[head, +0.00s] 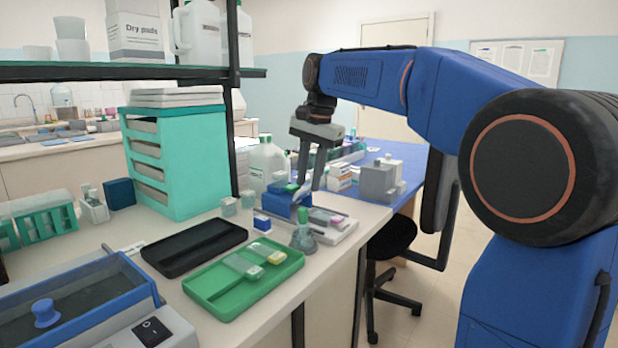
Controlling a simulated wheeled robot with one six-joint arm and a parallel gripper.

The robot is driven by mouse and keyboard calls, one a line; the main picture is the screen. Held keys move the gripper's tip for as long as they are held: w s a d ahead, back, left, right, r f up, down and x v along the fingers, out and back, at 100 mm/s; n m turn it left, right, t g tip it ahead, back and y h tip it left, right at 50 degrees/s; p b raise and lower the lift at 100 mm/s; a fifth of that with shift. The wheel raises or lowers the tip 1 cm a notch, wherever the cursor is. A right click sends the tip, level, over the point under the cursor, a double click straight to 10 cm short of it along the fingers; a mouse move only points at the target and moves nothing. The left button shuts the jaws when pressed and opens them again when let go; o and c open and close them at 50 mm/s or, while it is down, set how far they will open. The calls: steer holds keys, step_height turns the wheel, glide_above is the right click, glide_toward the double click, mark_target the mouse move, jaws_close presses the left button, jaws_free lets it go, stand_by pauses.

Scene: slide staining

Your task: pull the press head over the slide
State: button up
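A small blue press-like device (282,206) with a green part (288,187) on top stands near the right edge of the light bench. I take this to be the press; its head cannot be clearly told from its base. My gripper (307,187) points down at its right side, with its two grey fingers apart and their tips close to the green part. Whether they touch or hold it is too small to tell. A clear slide-like piece (242,265) and a yellow-marked one (267,252) lie in a green tray (215,291). No slide is clearly visible at the press.
A black tray (165,262) lies left of the green tray. A teal rack (190,165) rises behind left. White boxes (340,178) and a grey block (377,184) stand to the right.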

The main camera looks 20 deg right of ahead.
steer(key=shift+c, duration=0.2)
jaws_close()
stand_by(1.3)
